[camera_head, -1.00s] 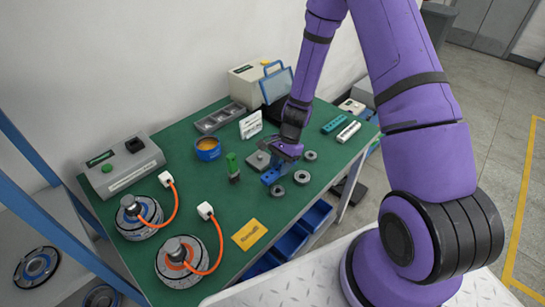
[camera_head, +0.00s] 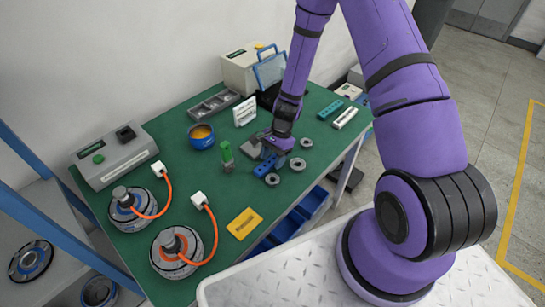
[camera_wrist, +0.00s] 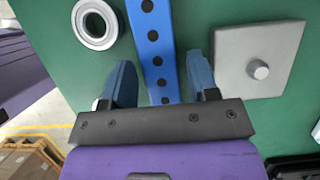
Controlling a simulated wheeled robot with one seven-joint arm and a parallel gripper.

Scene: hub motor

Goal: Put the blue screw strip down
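The blue screw strip (camera_head: 266,167), a flat bar with a row of dark holes, lies on the green table top (camera_head: 215,225) near the front edge. In the wrist view the strip (camera_wrist: 153,35) runs between the two fingers of my gripper (camera_wrist: 162,68), with a narrow gap on each side. My gripper is open around the strip and does not appear to press on it. In the head view my gripper (camera_head: 274,147) is low over the table, and its fingers partly hide the strip's far end.
Metal rings (camera_head: 297,164) lie close to the strip. A grey square plate with a knob (camera_wrist: 258,62) lies right of it in the wrist view. Teal (camera_head: 330,109) and white (camera_head: 344,118) strips lie behind.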

